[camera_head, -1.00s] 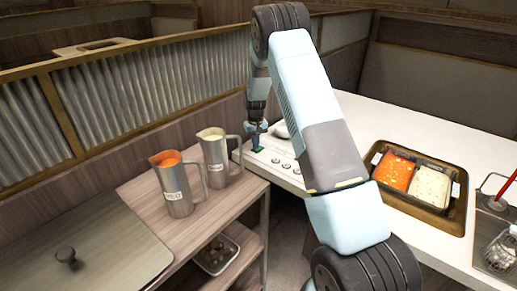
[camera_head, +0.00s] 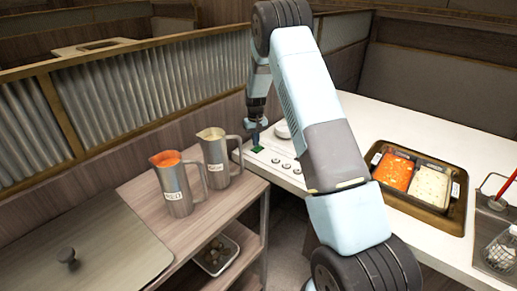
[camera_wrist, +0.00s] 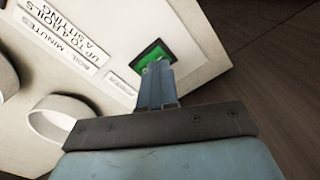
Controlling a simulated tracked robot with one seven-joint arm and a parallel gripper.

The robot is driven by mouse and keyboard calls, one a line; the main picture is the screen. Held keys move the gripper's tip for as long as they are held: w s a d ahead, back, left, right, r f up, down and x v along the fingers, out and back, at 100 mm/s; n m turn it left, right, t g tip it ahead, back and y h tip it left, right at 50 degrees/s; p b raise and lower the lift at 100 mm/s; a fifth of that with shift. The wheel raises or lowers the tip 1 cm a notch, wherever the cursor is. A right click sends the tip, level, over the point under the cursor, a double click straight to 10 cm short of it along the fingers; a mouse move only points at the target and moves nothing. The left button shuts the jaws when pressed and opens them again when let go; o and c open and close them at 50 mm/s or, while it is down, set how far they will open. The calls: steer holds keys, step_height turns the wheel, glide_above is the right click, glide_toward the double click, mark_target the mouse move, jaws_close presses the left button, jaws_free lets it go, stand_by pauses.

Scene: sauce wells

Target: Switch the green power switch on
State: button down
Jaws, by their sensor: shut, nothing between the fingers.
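The green power switch (camera_wrist: 152,56) sits in a dark frame on a white control panel (camera_wrist: 95,75), in the wrist view at upper centre. In the head view the switch (camera_head: 258,149) is a small green patch at the panel's left end. My gripper (camera_wrist: 160,70) is shut and empty. Its fingertips are at the switch's lower edge in the wrist view and hide part of it. I cannot tell whether they touch it. In the head view my gripper (camera_head: 255,138) points down just above the switch.
Round knobs (camera_wrist: 55,118) stand on the panel beside the switch. Two metal jugs (camera_head: 177,185) (camera_head: 217,158) stand on the wooden shelf unit to the left. A tray with orange and white food (camera_head: 435,208) is set in the white counter (camera_head: 440,130) to the right.

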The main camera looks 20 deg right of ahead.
steer(key=shift+r, duration=2.45)
step_height(320, 180, up, 16)
steer(key=t, duration=0.1)
glide_above(256, 149)
steer(key=s, duration=0.9)
steer(key=s+r+t, duration=0.2)
steer(key=s+r, duration=0.9)
steer(key=s, duration=0.1)
steer(key=s+r+t, duration=0.1)
steer(key=s+r, duration=0.1)
steer(key=s, duration=1.2)
steer(key=s+r+m+t, duration=0.1)
steer(key=s+r, duration=0.1)
steer(key=s, duration=1.2)
steer(key=shift+d+r+t, duration=0.15)
steer(key=shift+t, duration=0.15)
